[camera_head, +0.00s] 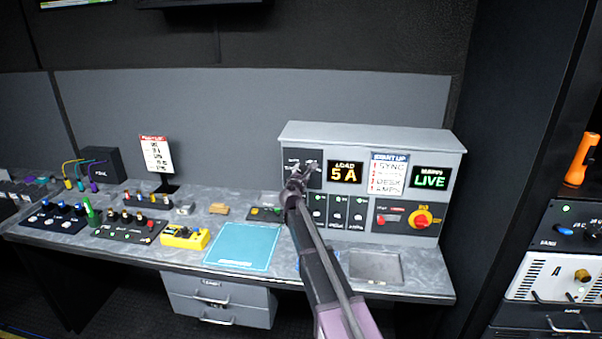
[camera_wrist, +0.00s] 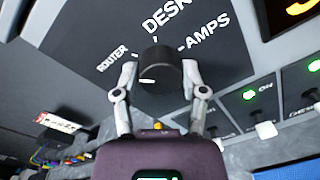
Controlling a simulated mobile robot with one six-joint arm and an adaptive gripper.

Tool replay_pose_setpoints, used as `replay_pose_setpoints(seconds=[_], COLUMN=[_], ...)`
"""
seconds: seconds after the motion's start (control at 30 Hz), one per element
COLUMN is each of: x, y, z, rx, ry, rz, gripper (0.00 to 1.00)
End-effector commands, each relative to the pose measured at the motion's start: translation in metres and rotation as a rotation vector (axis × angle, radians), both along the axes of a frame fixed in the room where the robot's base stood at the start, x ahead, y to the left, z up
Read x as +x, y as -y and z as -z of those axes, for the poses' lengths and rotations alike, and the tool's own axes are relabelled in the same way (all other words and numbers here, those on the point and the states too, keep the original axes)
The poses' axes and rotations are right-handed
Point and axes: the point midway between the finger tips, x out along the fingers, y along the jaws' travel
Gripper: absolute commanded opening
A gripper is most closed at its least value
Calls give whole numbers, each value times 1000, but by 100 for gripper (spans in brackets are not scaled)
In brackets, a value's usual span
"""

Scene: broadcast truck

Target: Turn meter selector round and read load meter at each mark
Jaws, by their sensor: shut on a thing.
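The meter selector is a black round knob (camera_wrist: 162,66) on a dark panel lettered ROUTER, DESK and AMPS. My gripper (camera_wrist: 158,84) is shut on the knob, one finger on each side. A short white line shows at the knob's lower left, on the ROUTER side. I cannot tell exactly which mark it meets. In the head view my gripper (camera_head: 301,177) reaches the selector panel (camera_head: 291,157) and hides the knob. The load meter (camera_head: 345,173) to its right reads "LOAD 5 A" in orange. Only part of an orange digit shows at the wrist view's top right.
A START UP card (camera_head: 388,173) and a green LIVE display (camera_head: 431,178) are right of the meter. Below are lit switches (camera_head: 337,213) and a red and yellow rotary switch (camera_head: 421,219). A blue mat (camera_head: 243,246) and yellow box (camera_head: 184,237) lie on the desk.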

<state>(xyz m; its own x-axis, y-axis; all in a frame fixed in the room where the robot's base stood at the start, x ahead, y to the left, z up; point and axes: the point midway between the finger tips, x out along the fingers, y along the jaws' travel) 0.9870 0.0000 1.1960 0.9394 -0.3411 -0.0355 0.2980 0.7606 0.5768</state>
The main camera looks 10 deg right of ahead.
Motion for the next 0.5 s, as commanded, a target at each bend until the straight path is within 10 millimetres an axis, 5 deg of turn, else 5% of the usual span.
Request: replay_pose_setpoints(seconds=[0.5], x=[3], y=[0], z=[-1], rx=[217], ry=[71], rz=[-3], gripper=[7])
